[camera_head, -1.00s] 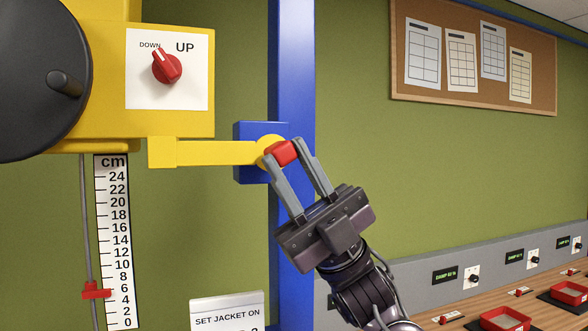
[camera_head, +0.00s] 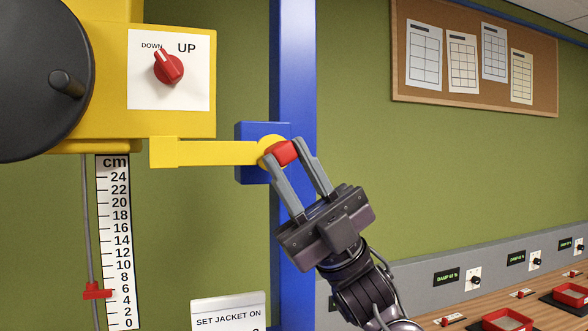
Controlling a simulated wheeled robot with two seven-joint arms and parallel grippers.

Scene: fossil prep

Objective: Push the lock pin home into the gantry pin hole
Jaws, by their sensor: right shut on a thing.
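The lock pin shows as a red head (camera_head: 286,152) between the fingers of my right gripper (camera_head: 284,156), which is shut on it. The pin sits at the round yellow end (camera_head: 270,147) of the yellow gantry arm (camera_head: 210,153), in front of a blue block (camera_head: 253,172) on the blue upright (camera_head: 293,70). The pin hole itself is hidden behind the head and fingers. I cannot tell how deep the pin sits. My left gripper is not in view.
A yellow housing with a red DOWN/UP knob (camera_head: 169,66) and a dark crank wheel (camera_head: 35,85) stands at left. A cm scale (camera_head: 115,240) with a red pointer (camera_head: 96,291) hangs below. A sign (camera_head: 228,312) stands at the bottom. A bench with red trays (camera_head: 507,320) is at right.

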